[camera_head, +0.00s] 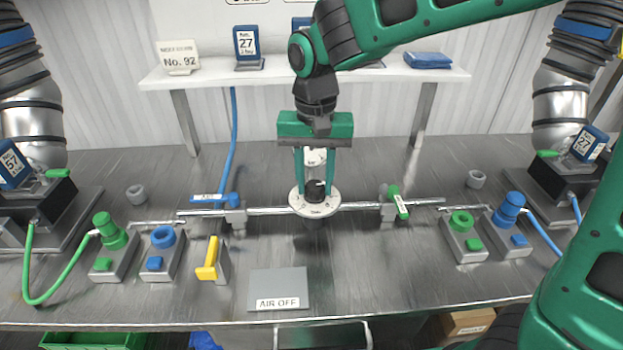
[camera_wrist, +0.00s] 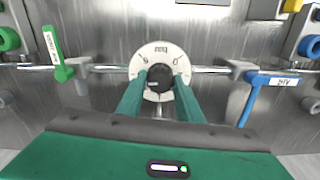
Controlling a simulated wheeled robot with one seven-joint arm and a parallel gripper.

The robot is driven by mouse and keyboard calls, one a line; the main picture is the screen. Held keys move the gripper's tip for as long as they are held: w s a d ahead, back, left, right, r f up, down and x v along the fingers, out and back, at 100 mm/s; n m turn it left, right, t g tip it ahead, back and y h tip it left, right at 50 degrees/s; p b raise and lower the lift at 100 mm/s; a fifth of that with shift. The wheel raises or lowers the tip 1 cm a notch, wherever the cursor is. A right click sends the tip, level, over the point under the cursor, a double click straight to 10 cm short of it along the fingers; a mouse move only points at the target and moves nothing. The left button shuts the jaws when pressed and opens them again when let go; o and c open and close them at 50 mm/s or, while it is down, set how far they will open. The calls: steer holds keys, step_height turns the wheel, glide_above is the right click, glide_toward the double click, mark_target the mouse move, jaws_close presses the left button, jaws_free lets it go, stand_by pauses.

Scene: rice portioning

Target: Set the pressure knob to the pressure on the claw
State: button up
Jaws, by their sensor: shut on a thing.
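The black pressure knob (camera_head: 315,188) sits in the middle of a round white dial (camera_head: 301,204) on the metal pipe. My gripper (camera_head: 314,184) reaches down from above, with its green fingers on either side of the knob and closed on it. In the wrist view the knob (camera_wrist: 159,83) is between the fingertips, and the dial (camera_wrist: 148,53) shows a few marks too small to read surely. No claw is clearly identifiable; blue tags with numbers hang on machines at left (camera_head: 12,165) and right (camera_head: 588,144).
A blue-handled valve (camera_head: 213,199) and a green-handled valve (camera_head: 398,203) flank the dial. A yellow lever (camera_head: 210,262) and a grey "AIR OFF" plate (camera_head: 278,285) are nearer the front. Green and blue button boxes (camera_head: 115,255) stand at both sides. A shelf (camera_head: 215,77) runs behind.

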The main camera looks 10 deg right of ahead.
steer(key=n, duration=0.8)
steer(key=shift+n, duration=0.3)
steer(key=n, duration=0.4)
steer(key=shift+w, duration=0.1)
steer(key=shift+d+r+n, duration=0.1)
steer(key=shift+n, duration=2)
steer(key=shift+w, duration=0.1)
steer(key=o, duration=1.1)
steer(key=shift+d, duration=0.1)
steer(key=shift+c, duration=0.2)
